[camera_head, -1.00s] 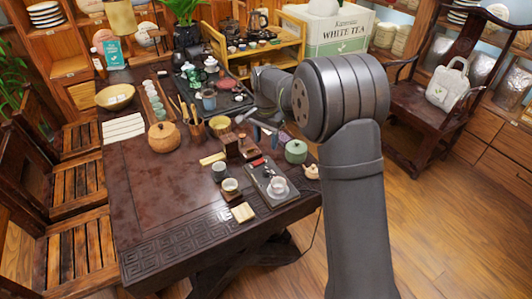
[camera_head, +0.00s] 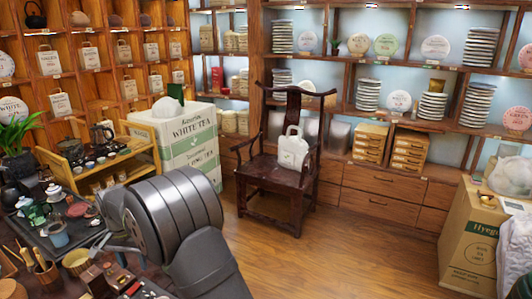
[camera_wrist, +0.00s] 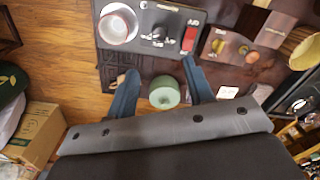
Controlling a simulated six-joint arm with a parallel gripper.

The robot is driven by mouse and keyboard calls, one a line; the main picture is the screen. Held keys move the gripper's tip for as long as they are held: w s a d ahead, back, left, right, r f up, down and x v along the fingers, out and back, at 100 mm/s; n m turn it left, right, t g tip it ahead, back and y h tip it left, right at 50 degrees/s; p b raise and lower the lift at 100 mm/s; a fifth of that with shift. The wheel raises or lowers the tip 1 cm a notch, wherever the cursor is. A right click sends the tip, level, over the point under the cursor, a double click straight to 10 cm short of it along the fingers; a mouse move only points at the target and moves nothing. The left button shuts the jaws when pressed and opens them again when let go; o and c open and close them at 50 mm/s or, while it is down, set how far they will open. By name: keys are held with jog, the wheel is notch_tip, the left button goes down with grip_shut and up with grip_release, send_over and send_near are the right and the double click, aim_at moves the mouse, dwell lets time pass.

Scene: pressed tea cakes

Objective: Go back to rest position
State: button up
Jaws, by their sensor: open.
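My gripper (camera_wrist: 160,84) is open in the wrist view, with its two blue-grey fingers spread apart. A round green lidded jar (camera_wrist: 164,93) shows between the fingers in the picture. I cannot tell how far below the fingers it is, but nothing is visibly held. In the head view my grey arm fills the lower left, and the fingers are mostly hidden or cut off there.
White tea boxes (camera_head: 190,138), a wooden chair (camera_head: 278,180) with a bag, and a carton (camera_head: 470,240) stand around. The middle floor (camera_head: 310,250) is clear.

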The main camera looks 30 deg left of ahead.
aim_at(145, 296)
notch_tip(145, 296, down, 14)
jog(key=shift+r, duration=0.1)
dwell(0.5)
notch_tip(145, 296, up, 18)
notch_tip(145, 296, down, 18)
jog(key=shift+r, duration=0.2)
jog(key=shift+f, duration=0.3)
jog(key=n, duration=0.9)
jog(key=shift+r, duration=0.1)
jog(key=n, duration=0.4)
jog(key=shift+n, duration=2.2)
